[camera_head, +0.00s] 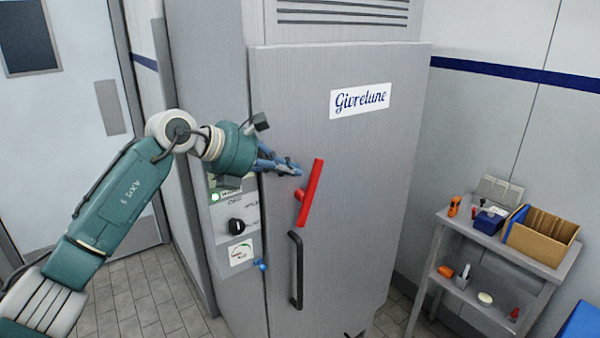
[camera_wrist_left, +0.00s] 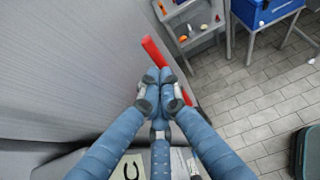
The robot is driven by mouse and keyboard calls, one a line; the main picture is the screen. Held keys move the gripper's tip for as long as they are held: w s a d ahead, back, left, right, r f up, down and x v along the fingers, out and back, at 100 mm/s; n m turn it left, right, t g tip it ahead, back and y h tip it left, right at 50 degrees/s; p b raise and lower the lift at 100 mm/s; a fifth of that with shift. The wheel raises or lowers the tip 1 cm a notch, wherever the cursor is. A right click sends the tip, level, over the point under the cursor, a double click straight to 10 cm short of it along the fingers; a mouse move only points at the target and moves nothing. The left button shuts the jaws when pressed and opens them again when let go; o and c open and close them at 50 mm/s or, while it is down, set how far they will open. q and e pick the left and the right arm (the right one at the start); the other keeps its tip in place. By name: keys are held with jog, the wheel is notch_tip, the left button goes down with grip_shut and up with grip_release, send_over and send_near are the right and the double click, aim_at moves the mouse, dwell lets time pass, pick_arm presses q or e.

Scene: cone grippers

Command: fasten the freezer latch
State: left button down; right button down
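The freezer latch is a red lever (camera_head: 312,190) on the grey freezer door (camera_head: 350,150). It stands nearly upright, its top leaning right, with a red pivot knob on its left side. The door looks shut. My left gripper (camera_head: 298,171) is beside the lever's upper part, on its left. In the left wrist view the blue fingers (camera_wrist_left: 160,84) are drawn together at the tips with nothing seen between them. The red lever (camera_wrist_left: 155,52) shows just beyond the tips, partly hidden by them; I cannot tell whether they touch. My right gripper is not in view.
A black door handle (camera_head: 296,270) is below the latch. A control panel with a dark knob (camera_head: 236,226) is left of the door. A grey shelf table (camera_head: 480,250) with a cardboard box (camera_head: 540,236) stands at right. The tiled floor (camera_head: 150,300) at left is clear.

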pick_arm(q)
jog(key=b+v, duration=0.1)
jog(key=v, duration=0.3)
jog(key=b+v, duration=0.1)
jog(key=v, duration=0.3)
jog(key=shift+d+r+b, duration=0.15)
jog(key=shift+r+b, duration=0.05)
jog(key=shift+b, duration=0.1)
jog(key=shift+s+a+r, duration=0.45)
jog(key=shift+a+r, duration=0.15)
jog(key=shift+r, duration=0.1)
